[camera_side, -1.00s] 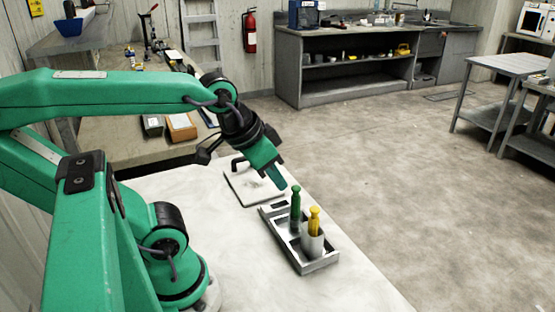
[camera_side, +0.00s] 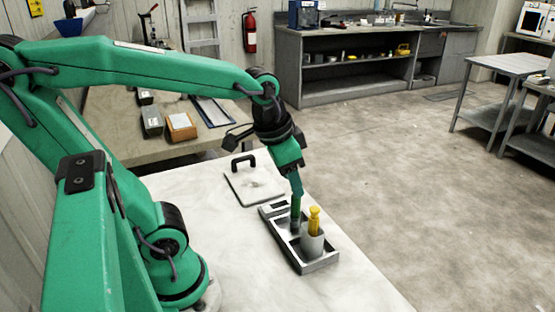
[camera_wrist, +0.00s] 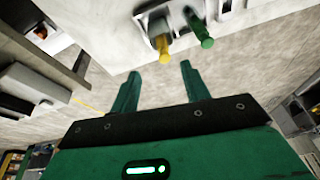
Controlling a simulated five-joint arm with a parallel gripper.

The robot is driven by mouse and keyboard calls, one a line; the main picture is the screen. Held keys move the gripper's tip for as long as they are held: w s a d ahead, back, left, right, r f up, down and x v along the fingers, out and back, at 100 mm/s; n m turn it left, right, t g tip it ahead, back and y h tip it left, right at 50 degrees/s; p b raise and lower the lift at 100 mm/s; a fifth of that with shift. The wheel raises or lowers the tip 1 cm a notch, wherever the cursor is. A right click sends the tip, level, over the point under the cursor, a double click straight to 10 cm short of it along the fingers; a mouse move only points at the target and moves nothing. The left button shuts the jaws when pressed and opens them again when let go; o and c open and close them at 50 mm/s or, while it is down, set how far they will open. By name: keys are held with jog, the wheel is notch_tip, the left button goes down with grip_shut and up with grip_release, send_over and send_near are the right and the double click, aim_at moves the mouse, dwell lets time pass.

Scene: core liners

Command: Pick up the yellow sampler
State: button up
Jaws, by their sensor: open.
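The yellow sampler (camera_side: 314,221) stands upright in a pale cup-like liner (camera_side: 312,243) at the near end of a metal tray (camera_side: 318,266). A green sampler (camera_side: 296,212) stands in the same tray, just behind and left of it. My gripper (camera_side: 297,190) points down over the green sampler and partly covers its top. In the wrist view my gripper (camera_wrist: 157,75) is open and empty, its two fingers apart. The yellow sampler (camera_wrist: 164,48) and the green sampler (camera_wrist: 201,30) show beyond the fingertips, the yellow one nearly centred between them.
A flat plate with a black handle (camera_side: 253,187) lies on the white table (camera_side: 225,250) behind the tray. A side bench (camera_side: 130,130) with small boxes stands at the left. The table in front of the tray is clear.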

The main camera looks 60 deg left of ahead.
aim_at(313, 209)
jog(key=w+f+m+g, duration=0.1)
jog(key=w+f, duration=0.1)
jog(key=w, duration=0.1)
jog(key=w+f+m+g, duration=0.2)
jog(key=w+f, duration=0.1)
jog(key=shift+f+g, duration=0.3)
jog(key=shift+f, duration=3.9)
grip_shut()
